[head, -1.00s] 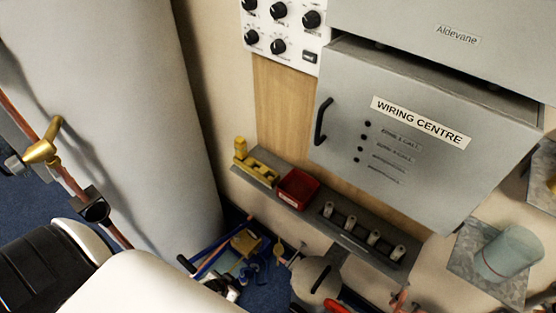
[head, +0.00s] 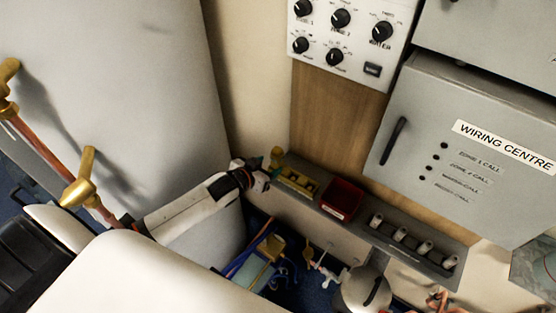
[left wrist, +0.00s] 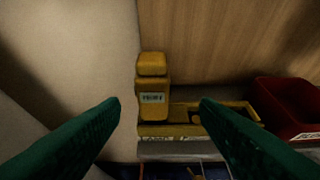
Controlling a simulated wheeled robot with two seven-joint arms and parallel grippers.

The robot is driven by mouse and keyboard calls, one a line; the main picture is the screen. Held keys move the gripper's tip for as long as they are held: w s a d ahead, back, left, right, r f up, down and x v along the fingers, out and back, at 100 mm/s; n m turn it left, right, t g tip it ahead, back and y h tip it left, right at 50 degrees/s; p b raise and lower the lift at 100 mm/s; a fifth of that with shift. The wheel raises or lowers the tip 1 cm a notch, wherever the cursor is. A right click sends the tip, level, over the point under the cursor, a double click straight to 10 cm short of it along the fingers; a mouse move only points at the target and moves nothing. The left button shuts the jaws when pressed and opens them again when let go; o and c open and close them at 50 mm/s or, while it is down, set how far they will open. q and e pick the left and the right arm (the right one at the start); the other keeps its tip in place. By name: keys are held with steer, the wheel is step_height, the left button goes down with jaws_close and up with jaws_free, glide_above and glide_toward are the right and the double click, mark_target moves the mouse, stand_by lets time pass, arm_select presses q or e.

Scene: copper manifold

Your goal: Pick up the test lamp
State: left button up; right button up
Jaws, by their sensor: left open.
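A yellow upright block (head: 276,155) with a small label stands at the left end of the grey shelf; it looks like the test lamp, though I cannot read the label for sure. In the left wrist view the block (left wrist: 152,88) is centred between my fingers, ahead of them. A flat yellow holder (left wrist: 185,121) with a dark recess lies beside its foot. My left gripper (head: 264,178) is at the shelf's left end, close to the block. Its green fingers (left wrist: 159,106) are wide apart with nothing held. My right gripper is out of view.
A red bin (head: 342,199) sits on the shelf right of the holder, then several grey cylinders (head: 401,234). The wiring centre box (head: 470,140) overhangs to the right. A big grey cylinder (head: 130,90) stands left. Tools (head: 262,252) lie below the shelf.

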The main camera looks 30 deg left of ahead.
mark_target(274, 159)
arm_select(q)
steer(key=shift+w+a+f, duration=0.15)
steer(key=shift+w+f, duration=0.05)
steer(key=shift+w, duration=0.45)
steer(key=x, duration=0.4)
steer(key=shift+w+a+p, duration=0.1)
steer(key=shift+w+p, duration=0.1)
steer(key=shift+p, duration=0.2)
steer(key=shift+r, duration=0.1)
steer(key=c, duration=1.1)
